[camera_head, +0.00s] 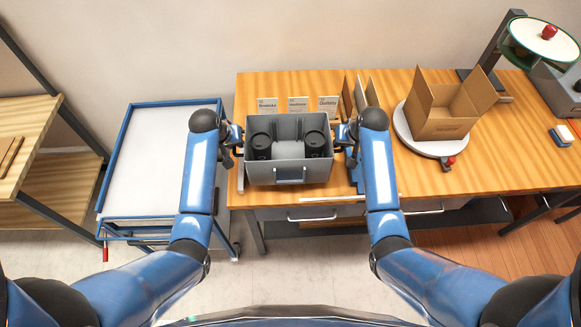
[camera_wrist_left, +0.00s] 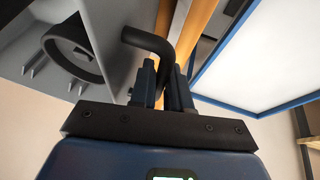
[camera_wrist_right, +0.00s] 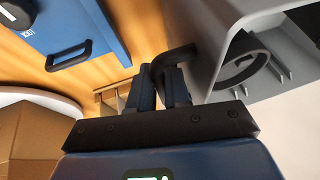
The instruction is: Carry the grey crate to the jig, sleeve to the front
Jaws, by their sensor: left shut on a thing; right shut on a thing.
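The grey crate (camera_head: 262,172) is upright at the front part of the wooden table. Two dark round things (camera_head: 315,142) sit inside it, left and right. A blue-edged label sleeve (camera_head: 291,175) shows on its front wall, facing me. My left gripper (camera_head: 237,142) is shut on the crate's black left handle (camera_wrist_left: 150,42). My right gripper (camera_head: 345,141) is shut on the black right handle (camera_wrist_right: 176,56). I cannot tell whether the crate's underside touches the table. I cannot make out the jig for certain; a pale strip (camera_head: 335,199) lies along the table's front edge.
Three small cards (camera_head: 298,104) stand behind the crate. An open cardboard box (camera_head: 440,123) sits on a round white turntable (camera_head: 402,128) to the right. A blue block with a black handle (camera_wrist_right: 75,50) lies right of the crate. A blue-framed trolley (camera_head: 150,155) stands left, its top empty.

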